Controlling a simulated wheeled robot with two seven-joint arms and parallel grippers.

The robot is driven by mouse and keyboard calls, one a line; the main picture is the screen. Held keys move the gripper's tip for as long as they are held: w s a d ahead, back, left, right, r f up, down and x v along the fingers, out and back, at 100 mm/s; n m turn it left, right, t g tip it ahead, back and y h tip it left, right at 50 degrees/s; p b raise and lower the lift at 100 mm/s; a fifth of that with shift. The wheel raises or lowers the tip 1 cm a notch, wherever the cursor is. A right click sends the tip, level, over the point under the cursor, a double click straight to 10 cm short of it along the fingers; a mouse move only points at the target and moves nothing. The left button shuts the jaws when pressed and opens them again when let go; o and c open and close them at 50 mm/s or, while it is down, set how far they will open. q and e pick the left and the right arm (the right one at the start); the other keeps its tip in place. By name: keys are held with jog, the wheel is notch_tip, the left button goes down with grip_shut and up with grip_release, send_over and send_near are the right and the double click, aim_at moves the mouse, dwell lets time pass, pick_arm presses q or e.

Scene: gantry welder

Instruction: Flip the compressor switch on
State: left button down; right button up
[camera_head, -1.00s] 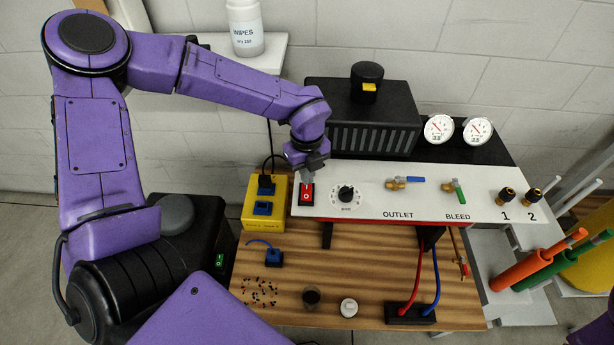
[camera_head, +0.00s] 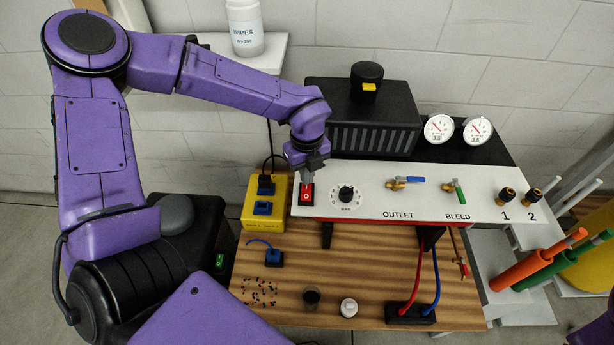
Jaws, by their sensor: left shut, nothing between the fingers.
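The compressor switch (camera_head: 305,197) is a red rocker marked "0" in a black frame, at the left end of the white panel (camera_head: 365,205). My left gripper (camera_head: 307,179) is shut and empty. It points down at the upper part of the switch and hides that part. I cannot tell whether the fingertips touch the rocker. The black compressor (camera_head: 362,125) stands behind the panel. My right gripper is not in view.
A round dial knob (camera_head: 346,193), a blue-handled outlet valve (camera_head: 405,182) and a green-handled bleed valve (camera_head: 456,190) sit right of the switch. A yellow socket box (camera_head: 251,219) stands close on the left. Two gauges (camera_head: 438,129) are behind the panel.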

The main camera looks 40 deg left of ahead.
pick_arm(q)
jog(key=shift+f+b, duration=0.9)
jog(key=shift+f, duration=0.25)
dwell(0.9)
jog(key=shift+r, duration=0.1)
notch_tip(320, 180, up, 7)
jog(key=p, duration=0.6)
dwell(0.3)
